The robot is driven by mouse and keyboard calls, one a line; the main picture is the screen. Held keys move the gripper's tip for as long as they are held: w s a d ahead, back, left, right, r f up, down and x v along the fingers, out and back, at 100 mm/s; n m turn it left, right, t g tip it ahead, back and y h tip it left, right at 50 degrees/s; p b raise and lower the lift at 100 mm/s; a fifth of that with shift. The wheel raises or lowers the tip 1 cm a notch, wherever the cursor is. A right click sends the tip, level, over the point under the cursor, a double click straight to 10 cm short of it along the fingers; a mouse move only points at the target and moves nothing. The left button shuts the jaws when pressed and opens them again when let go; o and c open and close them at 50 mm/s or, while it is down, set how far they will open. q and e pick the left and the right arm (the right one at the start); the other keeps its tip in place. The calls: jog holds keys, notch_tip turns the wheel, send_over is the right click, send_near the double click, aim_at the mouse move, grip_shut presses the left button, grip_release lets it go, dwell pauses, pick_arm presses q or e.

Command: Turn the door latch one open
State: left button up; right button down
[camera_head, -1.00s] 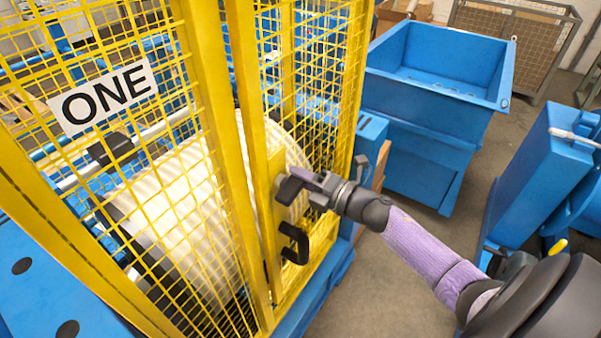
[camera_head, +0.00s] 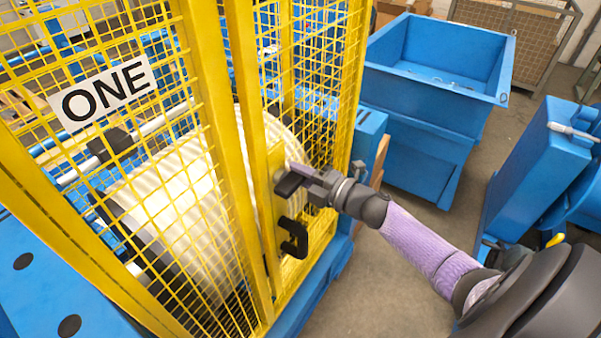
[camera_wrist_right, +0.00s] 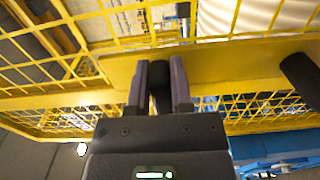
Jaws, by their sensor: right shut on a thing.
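A yellow mesh cage door carries a sign reading ONE (camera_head: 102,94). The dark door latch (camera_head: 290,183) sits on the yellow door post, above a black C-shaped pull handle (camera_head: 294,238). My right gripper (camera_head: 303,175) is at the latch. In the right wrist view, its two fingers (camera_wrist_right: 160,88) are closed on either side of the dark latch lever (camera_wrist_right: 160,98), in front of the yellow frame. The fingers hide part of the latch in the head view. My left gripper is in neither view.
A large pale ribbed drum (camera_head: 185,195) is behind the mesh. A blue open bin (camera_head: 430,110) stands to the right of the cage, and blue machinery (camera_head: 545,165) is at the far right. Bare floor (camera_head: 385,270) lies between them.

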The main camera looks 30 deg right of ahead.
jog(key=c, duration=0.5)
grip_release()
jog(key=shift+s, duration=0.1)
jog(key=v, duration=1)
jog(key=shift+f, duration=0.15)
